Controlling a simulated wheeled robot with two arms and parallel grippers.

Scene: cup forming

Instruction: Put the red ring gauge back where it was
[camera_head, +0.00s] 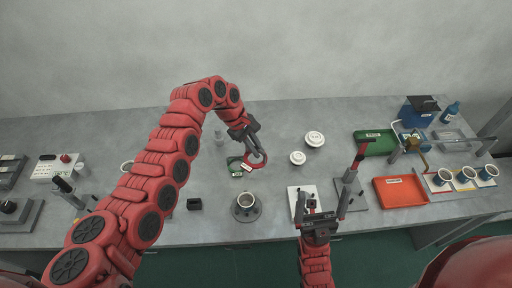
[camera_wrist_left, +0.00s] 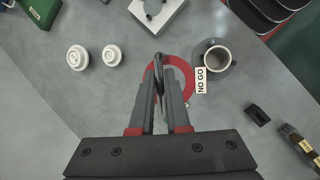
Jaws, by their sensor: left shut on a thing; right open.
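The red ring gauge (camera_head: 264,160) hangs in my left gripper (camera_head: 255,153), whose jaws are shut on it. In the left wrist view the red ring (camera_wrist_left: 180,62) shows between and beyond the fingertips (camera_wrist_left: 159,75), with a white "NO GO" tag (camera_wrist_left: 201,80) at its right side. The ring looks held above the table; the exact height I cannot tell. My right gripper (camera_head: 323,194) is open and empty near the front of the table.
A cup (camera_head: 246,201) stands on a round base in front of the ring. Two white round pieces (camera_head: 314,138) (camera_head: 297,157) are to the right. A small black block (camera_head: 194,204) lies left of the cup. Orange (camera_head: 400,191) and green (camera_head: 374,142) trays stand further right.

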